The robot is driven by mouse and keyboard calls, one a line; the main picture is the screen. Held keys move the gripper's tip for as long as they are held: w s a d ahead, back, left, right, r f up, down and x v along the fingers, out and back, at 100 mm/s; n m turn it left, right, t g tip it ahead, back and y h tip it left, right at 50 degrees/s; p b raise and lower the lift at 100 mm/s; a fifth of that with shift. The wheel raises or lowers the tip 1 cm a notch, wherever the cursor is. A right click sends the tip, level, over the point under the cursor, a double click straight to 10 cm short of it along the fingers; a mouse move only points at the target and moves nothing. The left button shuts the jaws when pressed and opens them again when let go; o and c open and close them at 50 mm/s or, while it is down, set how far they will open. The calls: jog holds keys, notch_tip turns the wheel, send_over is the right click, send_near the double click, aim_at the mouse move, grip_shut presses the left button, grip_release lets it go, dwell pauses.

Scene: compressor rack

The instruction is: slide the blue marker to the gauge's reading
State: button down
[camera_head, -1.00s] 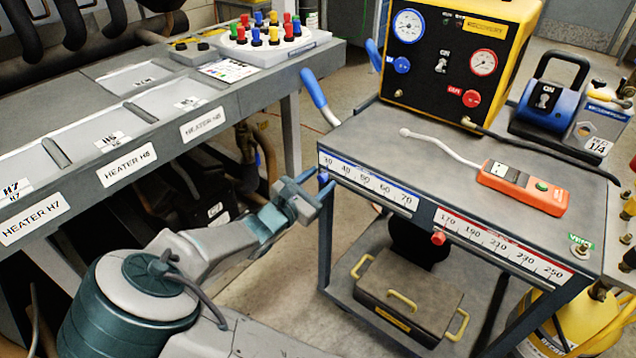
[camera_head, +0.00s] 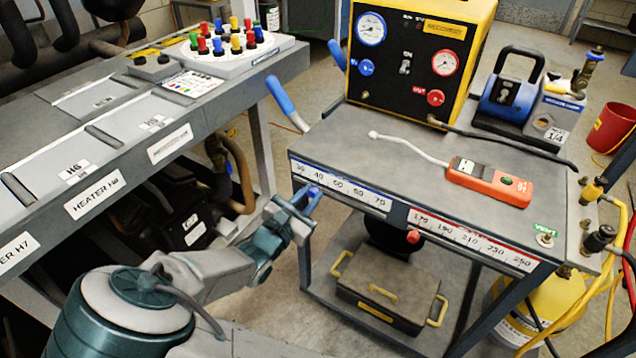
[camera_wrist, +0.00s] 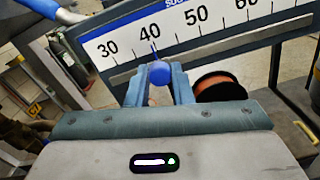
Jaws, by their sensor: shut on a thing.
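The blue marker (camera_head: 313,191) sits at the lower edge of the blue-edged scale strip (camera_head: 341,187) on the cart's front. It also shows in the wrist view (camera_wrist: 160,72), just under the 40. My gripper (camera_head: 303,203) is shut on the blue marker; in the wrist view its two fingers (camera_wrist: 160,88) flank the marker closely. The blue-rimmed gauge (camera_head: 371,28) is at the upper left of the yellow and black machine; its needle is too small to read surely.
A red marker (camera_head: 413,237) sits under the red-edged scale (camera_head: 473,239) to the right. An orange meter (camera_head: 490,182) lies on the cart top (camera_head: 400,150). The heater bench (camera_head: 150,150) stands left of the cart. A dark case (camera_head: 385,290) is on the lower shelf.

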jog(key=shift+s+d, duration=0.1)
jog(key=shift+d, duration=0.05)
jog(key=c, duration=1.3)
grip_release()
jog(key=shift+o, duration=0.2)
jog(key=p+v, duration=0.2)
jog(key=v, duration=1.2)
